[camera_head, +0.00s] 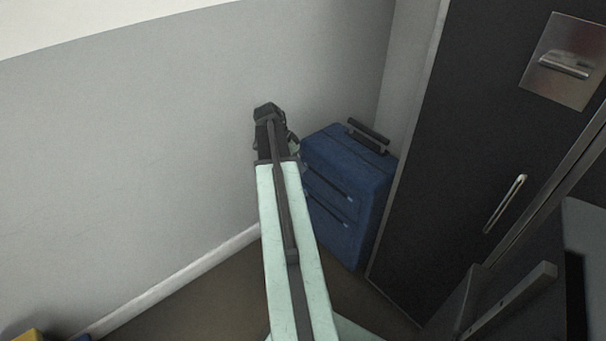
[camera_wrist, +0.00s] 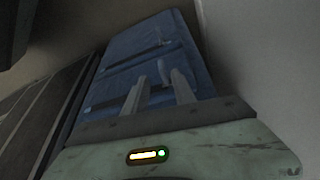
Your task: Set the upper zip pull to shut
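A blue suitcase (camera_head: 345,165) stands upright in the corner, with two dark zip lines across its front: an upper zip (camera_head: 332,184) and a lower zip (camera_head: 328,208). The zip pulls are too small to make out in the head view. In the wrist view, the suitcase front (camera_wrist: 120,53) fills the middle. My gripper (camera_wrist: 157,82) points at it, its two pale fingers apart. A small grey piece shows near the fingertips; I cannot tell whether it is a zip pull. In the head view my arm's end hides the gripper's fingers.
A grey wall (camera_head: 130,150) runs along the left and behind the suitcase. A small yellow thing (camera_head: 28,336) shows at the bottom left.

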